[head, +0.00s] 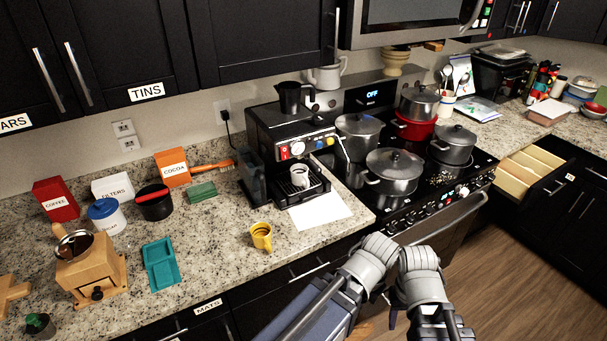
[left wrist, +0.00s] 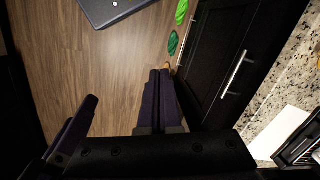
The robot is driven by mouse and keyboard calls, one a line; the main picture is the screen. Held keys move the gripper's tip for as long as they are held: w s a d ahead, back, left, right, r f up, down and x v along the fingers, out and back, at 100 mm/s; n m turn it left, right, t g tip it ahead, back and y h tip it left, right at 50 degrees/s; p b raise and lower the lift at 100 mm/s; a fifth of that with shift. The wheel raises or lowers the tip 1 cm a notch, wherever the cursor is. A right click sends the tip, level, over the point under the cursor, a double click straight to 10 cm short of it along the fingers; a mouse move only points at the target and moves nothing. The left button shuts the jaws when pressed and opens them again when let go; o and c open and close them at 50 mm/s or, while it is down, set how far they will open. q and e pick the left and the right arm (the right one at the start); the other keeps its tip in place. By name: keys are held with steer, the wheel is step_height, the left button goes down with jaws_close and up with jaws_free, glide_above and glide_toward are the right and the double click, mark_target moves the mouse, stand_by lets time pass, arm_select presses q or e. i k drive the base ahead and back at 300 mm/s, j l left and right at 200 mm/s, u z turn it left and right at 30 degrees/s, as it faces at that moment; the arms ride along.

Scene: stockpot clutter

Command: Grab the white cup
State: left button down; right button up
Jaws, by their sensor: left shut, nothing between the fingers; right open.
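The white cup (head: 300,176) stands upright on the drip tray of the black espresso machine (head: 285,135), under its spout, in the head view. My right gripper (head: 424,325) is at the bottom edge of the head view, open and partly cut off, in front of the counter and well away from the cup. My left gripper (left wrist: 160,72) shows in the left wrist view with its two dark fingers together and nothing between them. It is over the floor, beside the cabinet fronts.
A white sheet (head: 320,210) lies in front of the machine. A yellow mug (head: 261,237) stands near the counter edge. The stove (head: 470,183) with several pots is right of the machine.

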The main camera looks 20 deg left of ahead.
mark_target(298, 172)
steer(key=i+u, duration=0.3)
steer(key=u, duration=0.2)
steer(key=i+l+u, duration=0.15)
steer(key=i+u, duration=0.15)
steer(key=u, duration=0.15)
